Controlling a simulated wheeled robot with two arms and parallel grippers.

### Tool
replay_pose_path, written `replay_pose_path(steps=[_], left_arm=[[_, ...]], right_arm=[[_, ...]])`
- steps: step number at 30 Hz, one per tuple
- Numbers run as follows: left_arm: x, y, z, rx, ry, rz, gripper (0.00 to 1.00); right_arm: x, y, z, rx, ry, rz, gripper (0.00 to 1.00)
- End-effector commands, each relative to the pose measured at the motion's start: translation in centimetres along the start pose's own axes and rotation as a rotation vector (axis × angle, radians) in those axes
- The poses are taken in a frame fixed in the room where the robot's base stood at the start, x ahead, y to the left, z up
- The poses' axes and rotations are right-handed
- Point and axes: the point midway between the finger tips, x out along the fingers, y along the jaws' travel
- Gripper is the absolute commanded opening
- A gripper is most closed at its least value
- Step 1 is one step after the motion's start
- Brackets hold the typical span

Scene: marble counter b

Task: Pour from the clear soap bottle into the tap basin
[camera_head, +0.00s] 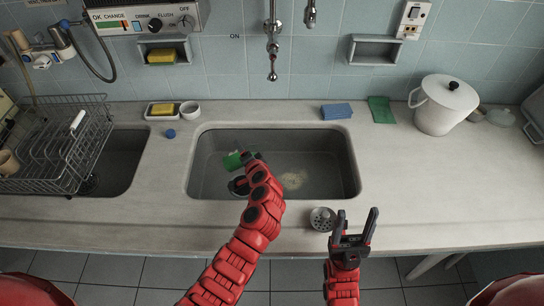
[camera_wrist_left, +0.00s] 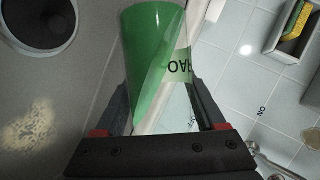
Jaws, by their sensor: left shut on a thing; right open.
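The clear soap bottle (camera_head: 232,160) holds green liquid and is tilted over the tap basin (camera_head: 335,160). It also shows close up in the left wrist view (camera_wrist_left: 150,62), with the green liquid slanting along one side and dark lettering beside it. My left gripper (camera_head: 249,157) is shut on the bottle, above the left part of the basin; its fingers also show in the left wrist view (camera_wrist_left: 160,105). No stream of liquid can be made out. My right gripper (camera_head: 356,213) is open and empty, just in front of the basin's right end.
A tap (camera_head: 272,50) hangs over the basin. A dark drain (camera_wrist_left: 38,18) and a pale patch (camera_head: 293,179) are on its floor. A metal strainer (camera_head: 322,219) stands beside my right gripper. A dish rack (camera_head: 60,145) is left; a white pot (camera_head: 444,105) is right.

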Motion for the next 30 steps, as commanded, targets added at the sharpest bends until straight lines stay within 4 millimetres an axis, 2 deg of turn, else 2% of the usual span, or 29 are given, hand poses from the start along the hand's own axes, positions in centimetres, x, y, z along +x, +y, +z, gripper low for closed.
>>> replay_pose_path(steps=[30], left_arm=[[0.27, 0.35, 0.34, 0.055, -0.016, -0.023, 0.06]], right_arm=[[-0.22, -0.01, 0.04, 0.0, 0.0, 0.0, 0.6]])
